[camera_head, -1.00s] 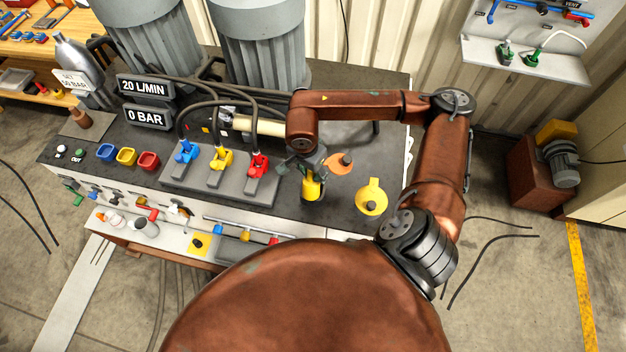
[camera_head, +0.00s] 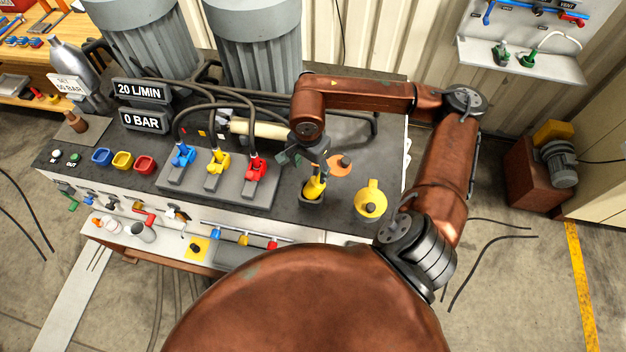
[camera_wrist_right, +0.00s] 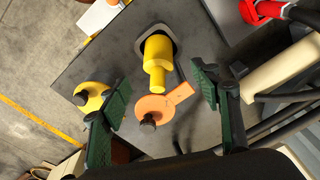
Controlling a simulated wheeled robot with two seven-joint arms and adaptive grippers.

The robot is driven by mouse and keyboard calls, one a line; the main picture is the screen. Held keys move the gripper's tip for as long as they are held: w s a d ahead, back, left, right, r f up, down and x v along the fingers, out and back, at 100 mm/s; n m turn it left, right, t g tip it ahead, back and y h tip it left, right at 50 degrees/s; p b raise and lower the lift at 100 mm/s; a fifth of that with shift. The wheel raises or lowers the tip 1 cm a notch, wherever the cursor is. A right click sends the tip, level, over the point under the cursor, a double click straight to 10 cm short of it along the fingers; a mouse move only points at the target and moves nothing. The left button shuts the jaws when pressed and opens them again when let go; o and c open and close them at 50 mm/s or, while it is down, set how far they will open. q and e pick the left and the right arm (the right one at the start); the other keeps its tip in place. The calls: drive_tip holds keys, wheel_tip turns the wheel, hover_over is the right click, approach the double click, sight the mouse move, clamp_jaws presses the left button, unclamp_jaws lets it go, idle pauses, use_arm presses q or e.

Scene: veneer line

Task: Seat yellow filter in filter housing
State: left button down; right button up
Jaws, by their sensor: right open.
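The yellow filter (camera_head: 314,188) has a wide body and a narrower neck. In the right wrist view the filter (camera_wrist_right: 158,62) rises from the housing's opening (camera_wrist_right: 143,33). My right gripper (camera_head: 304,158) is just above and behind the filter. My left gripper is not in view.
An orange tagged disc (camera_head: 339,166) with a black knob lies close beside the housing. A yellow round disc (camera_head: 370,201) lies to its right. Red, yellow and blue valves (camera_head: 216,168) stand left of the housing, with hoses behind. A cream cylinder (camera_head: 258,127) lies behind.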

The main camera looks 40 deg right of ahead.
sight(317, 184)
drive_tip(key=shift+t+y, duration=0.5)
drive_tip(key=shift+y, duration=0.1)
drive_tip(key=d+f, duration=0.1)
drive_tip(key=s+d+f, duration=0.1)
drive_tip(key=d, duration=0.1)
drive_tip(key=shift+d+f+p, duration=0.2)
drive_tip(key=shift+d+p, duration=0.1)
drive_tip(key=shift+s+d+f+t, duration=0.15)
drive_tip(key=shift+d+t, duration=0.25)
drive_tip(key=shift+d, duration=0.45)
drive_tip(key=shift+p+x, duration=0.4)
drive_tip(key=shift+x, duration=0.65)
drive_tip(key=p+x, duration=0.1)
drive_tip(key=x, duration=0.1)
drive_tip(key=p+x, duration=0.1)
drive_tip(key=x, duration=0.1)
drive_tip(key=shift+a+f, duration=0.25)
drive_tip(key=shift+f, duration=0.6)
drive_tip(key=c, duration=1.4)
drive_tip(key=shift+r, duration=0.1)
